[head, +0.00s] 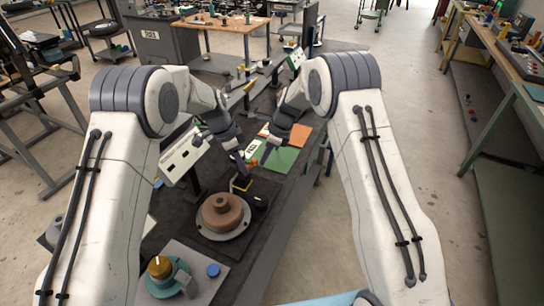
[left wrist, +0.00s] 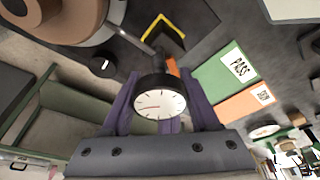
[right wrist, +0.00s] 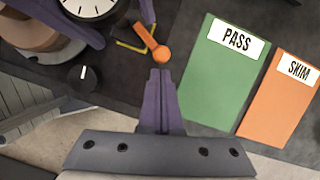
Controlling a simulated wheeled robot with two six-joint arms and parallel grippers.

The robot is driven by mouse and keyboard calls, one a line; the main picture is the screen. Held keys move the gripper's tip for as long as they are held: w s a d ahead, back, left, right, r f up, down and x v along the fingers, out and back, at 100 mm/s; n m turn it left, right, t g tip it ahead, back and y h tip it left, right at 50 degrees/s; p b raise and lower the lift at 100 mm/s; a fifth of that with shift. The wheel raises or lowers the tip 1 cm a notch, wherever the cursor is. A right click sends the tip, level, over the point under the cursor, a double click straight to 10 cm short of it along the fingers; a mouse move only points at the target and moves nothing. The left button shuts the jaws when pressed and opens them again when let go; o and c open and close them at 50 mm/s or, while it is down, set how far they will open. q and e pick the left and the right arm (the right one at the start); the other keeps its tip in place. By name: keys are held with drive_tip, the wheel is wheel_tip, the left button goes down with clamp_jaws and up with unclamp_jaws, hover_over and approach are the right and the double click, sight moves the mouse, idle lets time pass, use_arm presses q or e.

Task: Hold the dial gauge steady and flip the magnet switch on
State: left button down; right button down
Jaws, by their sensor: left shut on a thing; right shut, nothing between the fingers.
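The dial gauge (left wrist: 158,106) has a white face and black rim. It sits between the purple fingers of my left gripper (left wrist: 152,112), which is shut on it. Part of the gauge shows at the top of the right wrist view (right wrist: 92,6). A black round knob with a white line (right wrist: 83,79), which looks like the magnet switch, is at the left of the right wrist view; it also shows in the head view (head: 260,202). My right gripper (right wrist: 160,74) is shut and empty, to the right of the knob and just below an orange round-ended piece (right wrist: 161,53).
A yellow angled strip (left wrist: 168,32) lies near the gauge. A brown round part on a grey disc (head: 222,213) stands beside the knob. Green PASS (right wrist: 222,75) and orange SKIM (right wrist: 280,100) cards lie to the right. A teal base with a yellow knob (head: 160,268) is nearer me.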

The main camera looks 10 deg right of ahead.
drive_tip(key=shift+w+a+n+g, duration=0.15)
drive_tip(key=shift+w+n+g, duration=0.1)
drive_tip(key=shift+w+n, duration=0.35)
drive_tip(key=shift+w+a+n+g, duration=0.15)
drive_tip(key=shift+w+n+g, duration=0.15)
drive_tip(key=shift+n, duration=0.5)
drive_tip(key=shift+w+a+n+g, duration=0.3)
drive_tip(key=shift+w+n, duration=0.3)
drive_tip(key=shift+n, duration=0.3)
drive_tip(key=shift+w+a, duration=0.8)
drive_tip(key=shift+w, duration=0.05)
drive_tip(key=shift+w+a, duration=0.35)
drive_tip(key=shift+a, duration=0.2)
drive_tip(key=shift+d, duration=0.1)
drive_tip(key=shift+s, duration=0.85)
drive_tip(key=shift+d, duration=0.1)
